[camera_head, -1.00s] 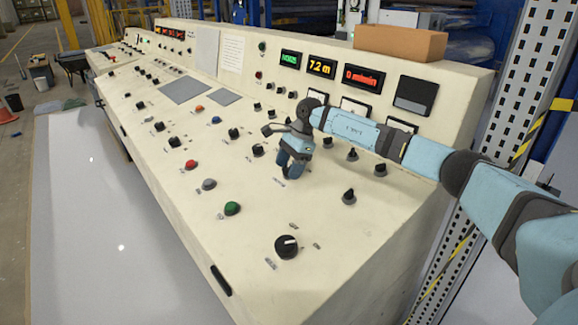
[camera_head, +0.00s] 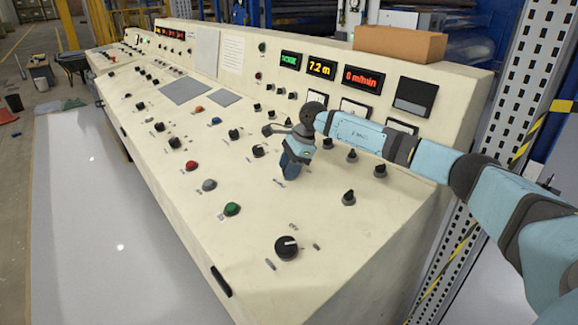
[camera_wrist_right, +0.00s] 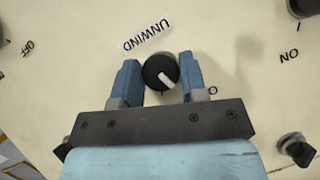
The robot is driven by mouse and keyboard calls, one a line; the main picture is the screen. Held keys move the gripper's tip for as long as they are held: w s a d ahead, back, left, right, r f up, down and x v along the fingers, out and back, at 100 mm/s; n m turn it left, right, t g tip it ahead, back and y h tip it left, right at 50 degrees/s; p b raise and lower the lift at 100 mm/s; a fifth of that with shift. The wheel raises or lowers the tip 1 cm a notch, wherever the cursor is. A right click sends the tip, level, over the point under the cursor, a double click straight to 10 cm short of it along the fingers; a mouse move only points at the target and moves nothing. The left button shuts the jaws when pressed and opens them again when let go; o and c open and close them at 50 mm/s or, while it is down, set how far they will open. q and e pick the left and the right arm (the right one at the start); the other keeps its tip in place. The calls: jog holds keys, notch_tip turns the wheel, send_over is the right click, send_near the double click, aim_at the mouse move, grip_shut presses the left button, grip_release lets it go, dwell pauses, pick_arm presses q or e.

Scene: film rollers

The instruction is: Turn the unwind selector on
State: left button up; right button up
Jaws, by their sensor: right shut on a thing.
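The unwind selector (camera_wrist_right: 160,72) is a round black knob with a white pointer line, on the cream panel under an upside-down UNWIND label (camera_wrist_right: 147,34). In the right wrist view its pointer slants to the lower right. My right gripper (camera_wrist_right: 160,78) is shut on it, one blue finger on each side. An upside-down letter, partly covered, shows beside the right finger. In the head view my right gripper (camera_head: 290,172) points down at the panel and hides the knob. My left gripper is not in view.
The sloping console (camera_head: 330,262) carries several other knobs and buttons close by, including black selectors (camera_head: 348,198) to the right and a green button (camera_head: 232,209) to the lower left. A brown box (camera_head: 400,43) rests on the console top.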

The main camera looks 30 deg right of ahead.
jog(key=m+t, duration=0.1)
jog(key=m, duration=0.1)
jog(key=m+t+h, duration=0.1)
jog(key=m, duration=0.2)
jog(key=shift+s+t, duration=0.15)
jog(key=shift+t, duration=0.25)
jog(key=shift+a+m+t+h+b, duration=0.1)
jog(key=shift+m+t+h+b, duration=0.1)
jog(key=shift+m+t+h, duration=0.6)
jog(key=shift+m+t+h+b, duration=0.15)
jog(key=shift+m+h, duration=0.25)
jog(key=shift+m, duration=0.9)
jog(key=o, duration=0.9)
jog(key=v, duration=1.3)
jog(key=shift+s+r+p, duration=0.15)
jog(key=shift+r+p, duration=0.25)
